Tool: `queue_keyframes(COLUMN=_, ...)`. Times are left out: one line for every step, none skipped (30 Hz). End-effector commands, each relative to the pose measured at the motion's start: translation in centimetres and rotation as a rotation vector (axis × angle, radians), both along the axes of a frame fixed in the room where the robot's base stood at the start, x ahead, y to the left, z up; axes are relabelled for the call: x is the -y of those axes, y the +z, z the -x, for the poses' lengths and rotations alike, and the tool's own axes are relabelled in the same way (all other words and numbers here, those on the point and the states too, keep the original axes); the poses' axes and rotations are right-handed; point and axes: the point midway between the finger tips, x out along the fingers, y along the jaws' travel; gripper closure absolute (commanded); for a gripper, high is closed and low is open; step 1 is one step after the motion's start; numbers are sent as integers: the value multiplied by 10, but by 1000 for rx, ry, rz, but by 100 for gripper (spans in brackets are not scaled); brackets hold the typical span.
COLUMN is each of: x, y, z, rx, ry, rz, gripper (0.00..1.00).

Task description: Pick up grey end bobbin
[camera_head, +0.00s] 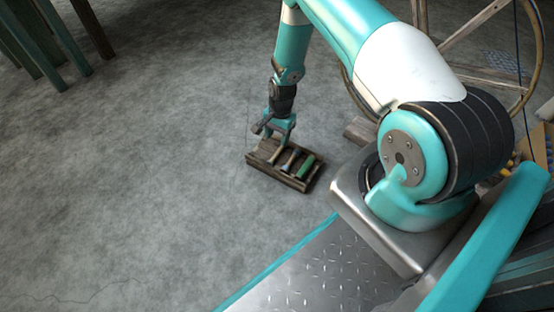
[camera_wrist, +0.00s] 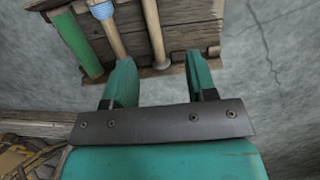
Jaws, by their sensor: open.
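The grey end bobbin, a pale grey-tan spool with a rounded end, lies in the wooden tray (camera_wrist: 191,38) at the end of the row. In the wrist view the bobbin (camera_wrist: 154,30) points down toward the space between my fingers. My gripper (camera_wrist: 162,64) has its two teal fingers apart, with nothing held between them. In the head view my gripper (camera_head: 280,139) points down at the back left part of the tray (camera_head: 262,161). The wrist hides part of the tray there. I cannot tell the exact height of the fingers above the bobbin.
A blue-wound bobbin (camera_wrist: 107,27) and a green bobbin (camera_wrist: 75,44) lie beside it in the same tray. A large wooden wheel (camera_head: 526,75) stands at the right. Teal and brown posts (camera_head: 47,42) stand at the upper left. The grey floor left of the tray is clear.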

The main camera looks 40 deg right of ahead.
Motion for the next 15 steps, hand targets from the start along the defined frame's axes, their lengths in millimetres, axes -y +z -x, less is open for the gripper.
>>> queue_keyframes(x=-1, y=-12, z=0, rx=0, ry=1, rz=0, gripper=48)
queue_keyframes(x=-2, y=-15, z=1, rx=0, ry=1, rz=0, gripper=48)
queue_keyframes(x=-2, y=-18, z=1, rx=0, ry=1, rz=0, gripper=48)
queue_keyframes(x=-2, y=-19, z=1, rx=0, ry=1, rz=0, gripper=48)
queue_keyframes(x=-3, y=-19, z=1, rx=1, ry=1, rz=0, gripper=48)
queue_keyframes(x=-3, y=-20, z=1, rx=1, ry=1, rz=0, gripper=48)
queue_keyframes(x=-3, y=-21, z=1, rx=1, ry=1, rz=0, gripper=48)
queue_keyframes(x=-3, y=-22, z=1, rx=1, ry=1, rz=0, gripper=48)
queue_keyframes(x=-3, y=-24, z=2, rx=1, ry=1, rz=0, gripper=48)
queue_keyframes(x=-4, y=-27, z=3, rx=1, ry=1, rz=0, gripper=48)
queue_keyframes(x=-4, y=-30, z=3, rx=0, ry=1, rz=0, gripper=48)
queue_keyframes(x=-4, y=-35, z=4, rx=0, ry=1, rz=0, gripper=48)
queue_keyframes(x=-5, y=-39, z=5, rx=0, ry=1, rz=0, gripper=48)
queue_keyframes(x=-5, y=-43, z=6, rx=0, ry=1, rz=0, gripper=48)
queue_keyframes(x=-6, y=-49, z=8, rx=-1, ry=1, rz=-1, gripper=48)
